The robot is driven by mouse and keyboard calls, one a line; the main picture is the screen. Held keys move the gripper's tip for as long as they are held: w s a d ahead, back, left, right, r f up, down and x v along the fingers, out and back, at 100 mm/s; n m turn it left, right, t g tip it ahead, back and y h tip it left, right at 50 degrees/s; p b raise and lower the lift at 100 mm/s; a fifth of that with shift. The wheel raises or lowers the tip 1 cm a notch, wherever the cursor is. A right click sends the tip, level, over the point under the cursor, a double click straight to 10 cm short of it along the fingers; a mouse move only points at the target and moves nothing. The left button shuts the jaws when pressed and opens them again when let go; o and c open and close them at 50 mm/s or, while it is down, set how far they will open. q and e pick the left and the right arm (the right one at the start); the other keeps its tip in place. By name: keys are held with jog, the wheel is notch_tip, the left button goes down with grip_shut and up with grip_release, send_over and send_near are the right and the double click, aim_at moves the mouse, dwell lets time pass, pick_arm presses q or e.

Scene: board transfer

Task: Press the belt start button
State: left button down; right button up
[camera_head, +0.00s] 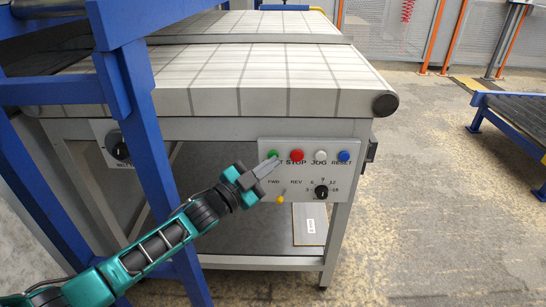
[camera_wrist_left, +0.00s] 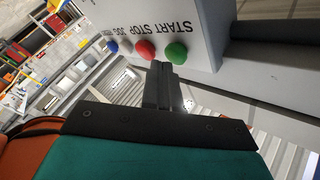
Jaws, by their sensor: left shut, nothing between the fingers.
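The control panel (camera_head: 305,178) is on the front of the belt table and carries a row of buttons. The green start button (camera_head: 272,154) is at the left end of the row, partly covered by my fingertips in the head view. My left gripper (camera_head: 270,164) is shut and empty, its tips at the panel just by the green button. In the left wrist view the green button (camera_wrist_left: 176,53) is just above and right of the shut fingertips (camera_wrist_left: 160,68). I cannot tell whether they touch it. My right gripper is in neither view.
The red stop button (camera_head: 297,155) is close to the right of the green one, followed by a white (camera_head: 320,156) and a blue button (camera_head: 344,156). A black knob (camera_head: 321,191) and a yellow-tipped switch (camera_head: 280,199) are lower. A blue frame post (camera_head: 148,145) stands left, near my arm.

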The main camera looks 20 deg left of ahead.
pick_arm(q)
jog(key=shift+w+a, duration=0.1)
jog(key=shift+w, duration=0.3)
dwell(0.6)
jog(key=shift+s+d+p, duration=0.25)
jog(key=shift+s+p, duration=0.2)
jog(key=shift+s, duration=0.35)
jog(key=shift+s, duration=0.1)
jog(key=s+p, duration=0.1)
jog(key=s, duration=0.1)
jog(key=s+d+p, duration=0.1)
jog(key=s+p, duration=0.1)
jog(key=shift+s+d, duration=0.2)
jog(key=shift+s, duration=0.15)
dwell(0.3)
